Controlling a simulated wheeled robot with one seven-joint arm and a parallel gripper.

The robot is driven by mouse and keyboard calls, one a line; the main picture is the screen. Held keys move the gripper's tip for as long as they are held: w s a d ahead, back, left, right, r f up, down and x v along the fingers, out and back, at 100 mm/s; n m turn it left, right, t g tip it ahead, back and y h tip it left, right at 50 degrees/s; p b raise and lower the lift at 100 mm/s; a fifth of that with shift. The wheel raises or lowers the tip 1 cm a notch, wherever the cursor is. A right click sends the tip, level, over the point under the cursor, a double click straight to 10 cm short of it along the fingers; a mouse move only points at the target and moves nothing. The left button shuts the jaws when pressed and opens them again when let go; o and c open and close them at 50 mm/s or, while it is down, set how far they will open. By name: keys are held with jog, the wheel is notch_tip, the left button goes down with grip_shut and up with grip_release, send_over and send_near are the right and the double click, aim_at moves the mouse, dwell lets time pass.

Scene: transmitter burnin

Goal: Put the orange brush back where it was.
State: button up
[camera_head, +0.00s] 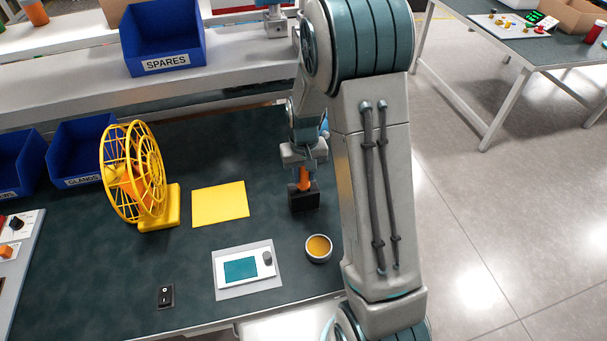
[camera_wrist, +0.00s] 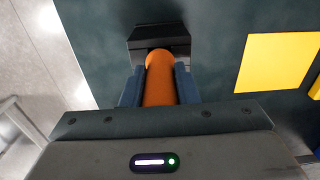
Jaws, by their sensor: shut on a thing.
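The orange brush (camera_head: 304,179) has an orange handle, which also shows in the wrist view (camera_wrist: 160,78). A black block (camera_head: 303,200) is at the handle's lower end, over the right part of the dark bench top. I cannot tell whether this block is the brush's head or a separate holder, nor whether it touches the bench. My gripper (camera_head: 304,168) is above it, with its two blue-grey fingers shut on either side of the orange handle. The handle's upper end is hidden by my gripper.
A yellow square mat (camera_head: 220,204) lies left of the brush. A round cup with amber contents (camera_head: 319,249) stands in front, beside a white device (camera_head: 246,270). A yellow wheel-shaped fan (camera_head: 135,175), a black switch (camera_head: 166,296) and blue bins (camera_head: 85,150) are further left.

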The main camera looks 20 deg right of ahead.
jog(key=shift+f, duration=0.6)
jog(key=shift+f, duration=0.2)
jog(key=o, duration=1)
jog(key=shift+r, duration=0.1)
jog(key=shift+c, duration=0.2)
